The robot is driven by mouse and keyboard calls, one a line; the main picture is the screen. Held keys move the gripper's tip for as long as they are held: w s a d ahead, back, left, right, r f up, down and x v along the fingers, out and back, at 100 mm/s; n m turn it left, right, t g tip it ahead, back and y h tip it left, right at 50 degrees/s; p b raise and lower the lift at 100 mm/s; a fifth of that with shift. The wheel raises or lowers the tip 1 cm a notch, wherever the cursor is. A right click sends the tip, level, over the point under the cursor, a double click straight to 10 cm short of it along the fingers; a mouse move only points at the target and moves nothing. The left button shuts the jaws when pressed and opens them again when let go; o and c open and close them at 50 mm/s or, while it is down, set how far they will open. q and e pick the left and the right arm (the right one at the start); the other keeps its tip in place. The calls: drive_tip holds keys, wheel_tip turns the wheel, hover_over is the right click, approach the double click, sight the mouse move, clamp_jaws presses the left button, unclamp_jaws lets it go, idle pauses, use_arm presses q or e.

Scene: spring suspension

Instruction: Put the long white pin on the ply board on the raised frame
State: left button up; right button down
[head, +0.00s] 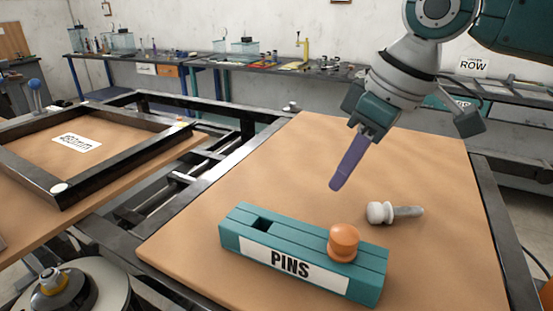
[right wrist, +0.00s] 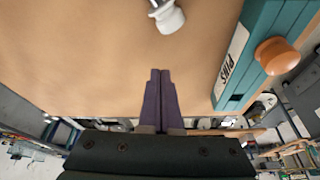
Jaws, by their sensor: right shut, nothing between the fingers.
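A white pin (head: 382,212) with a round head and a greyer shaft lies on its side on the ply board (head: 285,165), to the right. Its head also shows at the top of the right wrist view (right wrist: 170,18). The board rests on a dark metal frame (head: 215,168). My right gripper (head: 336,187) has purple fingers pressed together, pointing down above the board, behind and left of the pin. It is empty and apart from the pin; its fingers also show in the right wrist view (right wrist: 159,72). My left gripper is not in view.
A teal block marked PINS (head: 235,232) stands at the board's front, with an orange round-headed pin (head: 343,240) in it and an open slot at its left. Another dark frame (head: 105,160) lies on a ply surface at the left. The board's middle and back are clear.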

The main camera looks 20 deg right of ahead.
sight(385, 205)
drive_tip(key=shift+x, duration=1.05)
drive_tip(key=shift+s+d+p, duration=0.35)
drive_tip(key=shift+s, duration=0.2)
drive_tip(key=shift+s+d+p, duration=0.35)
drive_tip(key=shift+s, duration=0.2)
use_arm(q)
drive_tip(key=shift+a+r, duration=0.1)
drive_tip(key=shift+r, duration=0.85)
use_arm(e)
drive_tip(key=shift+s+d+f, duration=0.1)
drive_tip(key=shift+s+d, duration=0.25)
drive_tip(key=shift+s, duration=0.25)
use_arm(q)
drive_tip(key=shift+p, duration=0.3)
